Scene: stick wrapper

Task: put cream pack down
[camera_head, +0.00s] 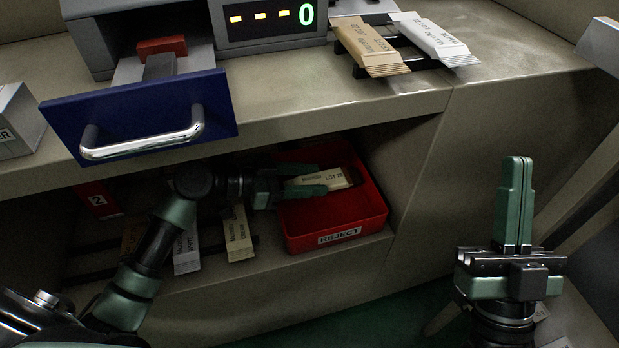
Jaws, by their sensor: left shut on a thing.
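A cream pack (336,180) with dark print is between the fingers of my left gripper (318,180). That gripper is shut on it. The pack lies over the inside of the red bin (337,238) marked REJECT, on the lower shelf. Whether it touches the bin's floor or back wall I cannot tell. My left gripper reaches in over the bin's left side, and its fingers cover part of the pack. My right gripper (515,202) stands upright at the right, away from the shelf, with its fingers together and nothing seen between them.
Another cream pack (238,235) and a white pack (186,249) lie on the lower shelf (215,287). An open blue drawer (140,115) juts out above my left arm. A tan pack (369,46) and a white pack (434,38) lie on the counter. The counter's overhang is above the bin.

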